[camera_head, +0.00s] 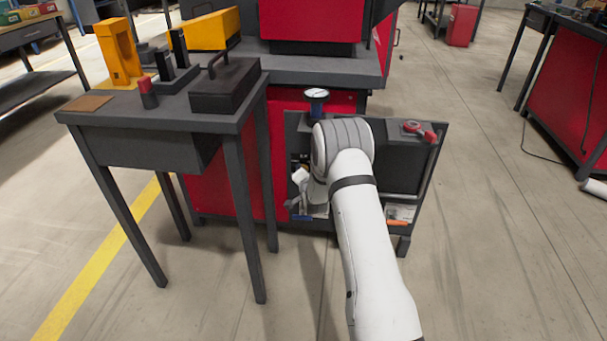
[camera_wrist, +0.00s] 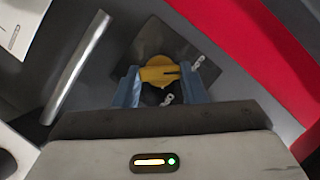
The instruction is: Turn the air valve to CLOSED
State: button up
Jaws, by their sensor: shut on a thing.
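The yellow air valve handle (camera_wrist: 158,72) shows in the wrist view, on a dark square plate (camera_wrist: 205,72) set on a grey panel. My gripper (camera_wrist: 165,76) has its two blue-grey fingers on either side of the handle, shut on it. In the head view my own arm hides the valve and the fingertips.
A pressure gauge (camera_head: 317,95) stands above the panel (camera_head: 395,160). A red-handled part (camera_head: 418,131) is at its upper right. A dark side table (camera_head: 165,119) with fixtures stands close on the left. A metal tube (camera_wrist: 77,68) runs left of the valve.

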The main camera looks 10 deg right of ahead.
jog(key=shift+a+r+n, duration=0.1)
jog(key=shift+r+n, duration=0.05)
jog(key=shift+n, duration=0.15)
dwell(0.4)
jog(key=o, duration=1)
jog(key=p+v, duration=0.2)
jog(key=v, duration=0.5)
jog(key=shift+s+a+p, duration=0.1)
jog(key=shift+s+p, duration=0.2)
jog(key=shift+s, duration=0.05)
